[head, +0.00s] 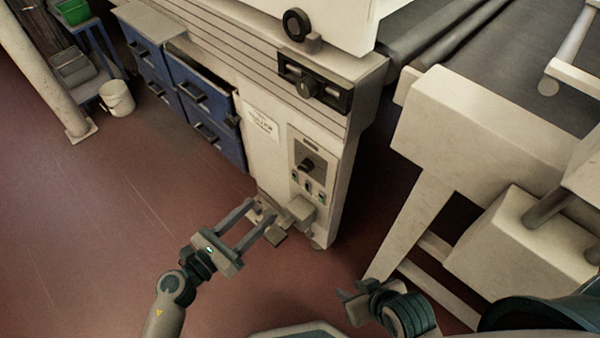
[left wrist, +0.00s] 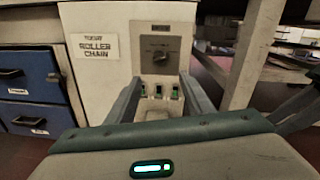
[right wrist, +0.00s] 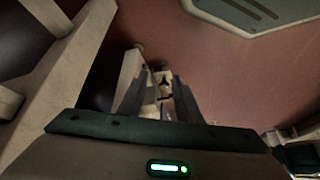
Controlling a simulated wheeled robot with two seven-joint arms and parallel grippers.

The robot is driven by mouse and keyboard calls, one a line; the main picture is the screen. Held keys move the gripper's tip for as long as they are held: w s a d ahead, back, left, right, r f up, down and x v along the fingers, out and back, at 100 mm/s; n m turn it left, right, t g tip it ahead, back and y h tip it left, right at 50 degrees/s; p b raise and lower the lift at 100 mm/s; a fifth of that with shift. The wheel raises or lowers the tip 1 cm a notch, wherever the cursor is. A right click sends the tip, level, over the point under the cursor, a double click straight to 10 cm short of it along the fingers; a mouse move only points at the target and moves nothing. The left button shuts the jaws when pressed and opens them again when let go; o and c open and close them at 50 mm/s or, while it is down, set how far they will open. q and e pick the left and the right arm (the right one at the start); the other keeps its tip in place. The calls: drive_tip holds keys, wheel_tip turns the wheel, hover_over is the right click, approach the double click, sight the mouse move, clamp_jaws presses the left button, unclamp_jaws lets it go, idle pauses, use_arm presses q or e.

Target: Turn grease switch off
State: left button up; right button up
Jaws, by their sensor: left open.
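The grey control panel (head: 310,157) is on the end face of the beige machine, with a black rotary knob (head: 306,165). Below it is a row of small switches (head: 307,184) with green parts; the left wrist view also shows this row (left wrist: 158,90). Their labels are too small to read, so I cannot tell which is the grease switch. My left gripper (head: 262,212) is open and empty, its fingers pointing towards the machine, below and left of the switches. My right gripper (head: 352,298) is open and empty, low near the floor, away from the panel.
A beige block (head: 300,209) juts out below the switches. Blue drawers (head: 205,110) stand left of the panel, one partly open. A conveyor frame with a slanted leg (head: 410,220) stands on the right. Red floor is free at left; a white bucket (head: 117,98) stands farther back.

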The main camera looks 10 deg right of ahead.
sight(302, 171)
use_arm(q)
drive_tip(key=shift+w+d, duration=0.1)
drive_tip(key=x, duration=1.7)
drive_tip(key=shift+w+p, duration=0.1)
drive_tip(key=shift+p, duration=0.25)
drive_tip(key=shift+f, duration=0.1)
drive_tip(key=c, duration=1)
